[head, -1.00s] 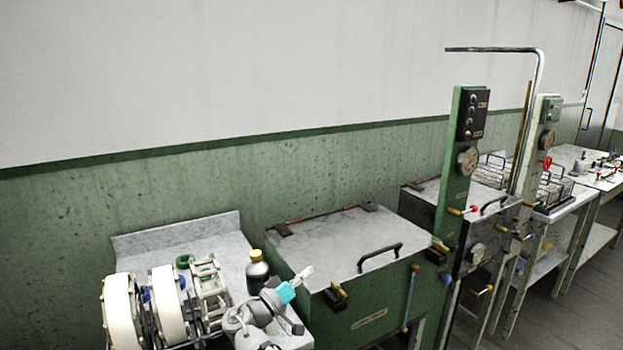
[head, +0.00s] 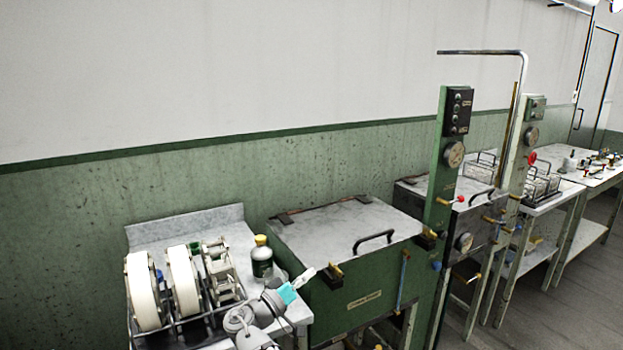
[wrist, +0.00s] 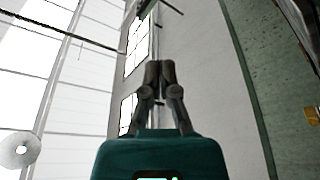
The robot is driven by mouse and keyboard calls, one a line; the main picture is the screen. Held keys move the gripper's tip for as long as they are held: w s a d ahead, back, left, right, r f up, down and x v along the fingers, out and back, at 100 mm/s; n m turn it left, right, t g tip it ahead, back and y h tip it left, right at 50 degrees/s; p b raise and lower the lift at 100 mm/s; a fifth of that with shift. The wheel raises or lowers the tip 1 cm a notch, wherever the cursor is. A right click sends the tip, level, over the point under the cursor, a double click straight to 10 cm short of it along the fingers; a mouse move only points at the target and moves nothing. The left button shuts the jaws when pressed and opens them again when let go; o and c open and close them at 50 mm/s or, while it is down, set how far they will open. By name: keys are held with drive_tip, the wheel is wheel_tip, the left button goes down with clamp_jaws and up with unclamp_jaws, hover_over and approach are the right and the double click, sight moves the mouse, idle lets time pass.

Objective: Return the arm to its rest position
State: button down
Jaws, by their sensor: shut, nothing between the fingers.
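My gripper shows in the wrist view (wrist: 160,78) with its two dark fingers together and nothing between them. Behind the fingers are the pale wall, windows and ceiling, so they point at open space. In the head view my arm is folded low at the bottom, with a teal band (head: 288,293) near its end and the gripper (head: 305,276) seen small and pale beyond it. The gripper is in front of the green basin's left side; I cannot tell the gap between them.
A green basin (head: 365,298) with a closed grey lid stands right of my arm. A dark bottle (head: 262,262) and white reels (head: 143,290) are on the worktop (head: 185,222) at left. A green control post (head: 437,200) and further tables (head: 600,178) stand to the right.

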drive_tip(key=s+d+f+g+y+p, duration=0.1)
drive_tip(key=d+f+g+y+p, duration=0.1)
drive_tip(key=d+f+g, duration=0.35)
drive_tip(key=d+f+g+y+p, duration=0.2)
drive_tip(key=d, duration=0.6)
drive_tip(key=s+d+f+n+g+y+p, duration=0.1)
drive_tip(key=s+d+f+g+y+p, duration=0.1)
drive_tip(key=y, duration=0.4)
drive_tip(key=s+d+f+n+g+y+p, duration=0.1)
drive_tip(key=s+d+f+g+y+p, duration=0.1)
drive_tip(key=s+y, duration=0.4)
drive_tip(key=shift+s+d+f+g+p, duration=0.4)
drive_tip(key=shift+s+f+g+p, duration=0.35)
drive_tip(key=shift+g+p, duration=0.35)
